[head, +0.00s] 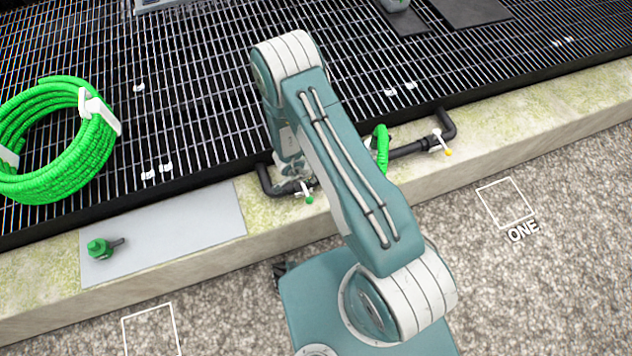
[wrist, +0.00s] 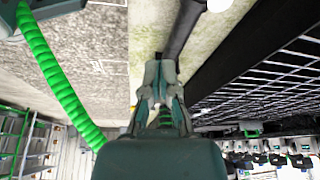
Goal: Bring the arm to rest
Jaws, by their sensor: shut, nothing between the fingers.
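My arm (head: 345,165) reaches up and out over the stone kerb in the head view, bent at its elbow above the grating. My gripper (wrist: 159,70) shows in the wrist view with its fingers together and nothing between them. A black pipe (wrist: 183,28) passes just beyond the fingertips in that view; I cannot tell whether they touch. In the head view the arm hides most of the gripper and the middle of the black pipe manifold (head: 408,150).
A coiled green hose (head: 55,185) lies on the grating (head: 190,75) at left. A green fitting (head: 100,248) sits on a grey plate (head: 170,235) on the kerb (head: 280,225). A green hose (wrist: 55,75) crosses the wrist view's left. Gravel (head: 550,260) at right is clear.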

